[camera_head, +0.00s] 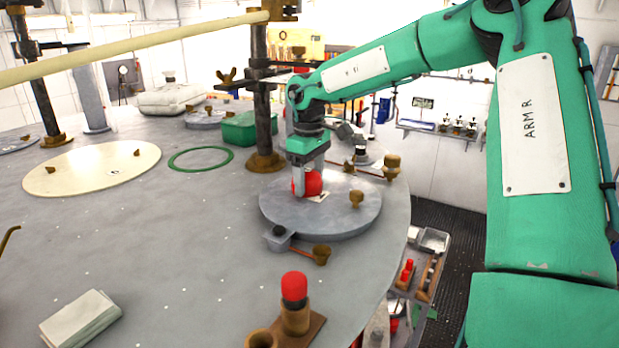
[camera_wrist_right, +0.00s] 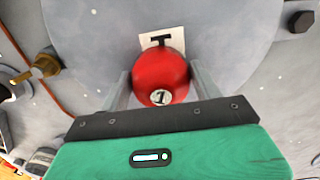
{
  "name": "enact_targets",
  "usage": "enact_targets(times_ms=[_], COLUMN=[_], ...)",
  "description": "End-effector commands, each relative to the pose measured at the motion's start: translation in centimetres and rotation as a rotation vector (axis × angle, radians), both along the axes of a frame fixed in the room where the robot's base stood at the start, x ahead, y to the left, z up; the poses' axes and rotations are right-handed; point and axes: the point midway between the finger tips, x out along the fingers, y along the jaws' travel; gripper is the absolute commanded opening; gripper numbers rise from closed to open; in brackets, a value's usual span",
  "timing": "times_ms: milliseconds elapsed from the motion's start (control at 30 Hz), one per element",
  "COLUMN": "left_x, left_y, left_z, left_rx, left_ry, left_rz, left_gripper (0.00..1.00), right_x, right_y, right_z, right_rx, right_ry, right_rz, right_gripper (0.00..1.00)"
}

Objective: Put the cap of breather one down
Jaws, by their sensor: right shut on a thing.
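A red rounded cap (camera_head: 312,184) is between the fingers of my right gripper (camera_head: 305,190), over the grey round hatch plate (camera_head: 335,222). In the right wrist view the red cap (camera_wrist_right: 161,76) carries a round label with a 1, and my right gripper (camera_wrist_right: 160,88) is shut on it. A white card with a black mark (camera_wrist_right: 162,40) lies on the plate just beyond the cap. I cannot tell whether the cap touches the plate. Another red cap (camera_head: 294,286) sits on a brown post at the front. My left gripper is not in view.
A brass knob (camera_head: 356,198) stands on the hatch plate right of the cap. A dark vertical post (camera_head: 263,110) stands behind it. A green box (camera_head: 240,130), a green ring (camera_head: 200,159) and a folded cloth (camera_head: 80,318) lie on the deck. The deck's left middle is mostly clear.

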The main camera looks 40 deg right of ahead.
Motion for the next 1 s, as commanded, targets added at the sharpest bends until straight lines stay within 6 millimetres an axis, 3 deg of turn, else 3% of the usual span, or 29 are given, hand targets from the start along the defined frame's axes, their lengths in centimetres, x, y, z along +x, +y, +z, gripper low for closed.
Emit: enact_targets(times_ms=[33,133,600,800,1000], left_x=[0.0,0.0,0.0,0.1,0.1], left_y=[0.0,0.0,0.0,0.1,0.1], left_z=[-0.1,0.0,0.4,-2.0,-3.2], left_rx=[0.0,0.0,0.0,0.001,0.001], left_ry=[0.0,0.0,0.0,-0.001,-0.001], left_rz=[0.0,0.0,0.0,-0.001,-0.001], left_gripper=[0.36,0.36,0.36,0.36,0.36], right_x=[0.0,0.0,0.0,0.1,0.1], right_y=[0.0,0.0,0.0,0.0,0.0], right_z=[-0.1,0.0,0.7,3.8,6.8], right_rx=[0.0,0.0,-0.002,-0.004,-0.002], right_ry=[0.0,0.0,-0.002,-0.004,-0.003], right_rz=[0.0,0.0,0.0,-0.001,-0.001], right_gripper=[0.69,0.86,0.86,0.86,0.86])
